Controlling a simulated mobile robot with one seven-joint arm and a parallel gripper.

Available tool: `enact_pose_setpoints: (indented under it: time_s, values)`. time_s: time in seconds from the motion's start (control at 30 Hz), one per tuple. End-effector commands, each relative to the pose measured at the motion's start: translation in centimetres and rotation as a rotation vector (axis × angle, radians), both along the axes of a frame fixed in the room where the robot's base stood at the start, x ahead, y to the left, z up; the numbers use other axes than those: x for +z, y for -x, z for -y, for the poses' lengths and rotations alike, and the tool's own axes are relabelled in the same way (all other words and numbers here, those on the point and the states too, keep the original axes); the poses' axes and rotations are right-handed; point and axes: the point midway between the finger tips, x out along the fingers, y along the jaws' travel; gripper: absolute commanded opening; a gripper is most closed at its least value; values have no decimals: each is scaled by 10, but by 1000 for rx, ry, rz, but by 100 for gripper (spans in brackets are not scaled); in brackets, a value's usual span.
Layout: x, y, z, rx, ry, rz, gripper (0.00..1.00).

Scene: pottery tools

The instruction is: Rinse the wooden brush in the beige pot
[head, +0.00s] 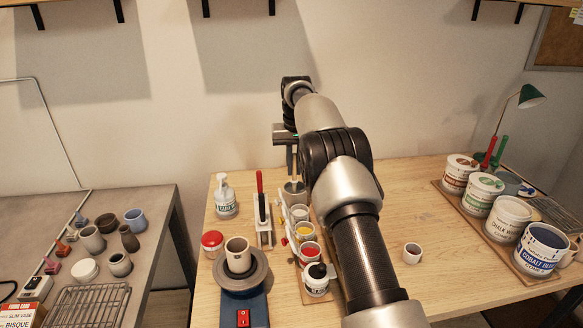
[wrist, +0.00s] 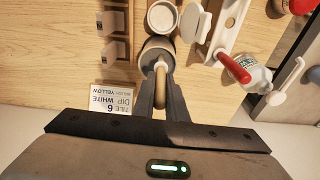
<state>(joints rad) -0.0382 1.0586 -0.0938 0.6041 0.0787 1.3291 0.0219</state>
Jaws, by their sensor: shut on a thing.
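My gripper (wrist: 160,92) points down at the back of the table and is shut on the wooden brush (wrist: 160,76), whose tan handle shows between the fingers. The gripper also shows in the head view (head: 293,172). Right below it stands the grey-beige pot (head: 291,197), also in the wrist view (wrist: 154,44). The brush lines up with the pot's mouth. The fingers hide part of the rim, and I cannot tell how deep the brush's lower end is.
Paint cups (head: 304,230) stand in a row in front of the pot. Large tubs (head: 510,218) stand far right. The table's right middle is mostly clear.

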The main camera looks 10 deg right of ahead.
Motion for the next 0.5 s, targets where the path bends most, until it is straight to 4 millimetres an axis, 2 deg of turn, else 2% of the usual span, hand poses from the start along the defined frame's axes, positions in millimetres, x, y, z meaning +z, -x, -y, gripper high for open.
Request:
enact_pose_setpoints:
  time_s: [0.2, 0.5]
  values:
    - [1, 0, 17, -2, 0, 0, 0]
    - [5, -7, 19, -1, 1, -1, 0]
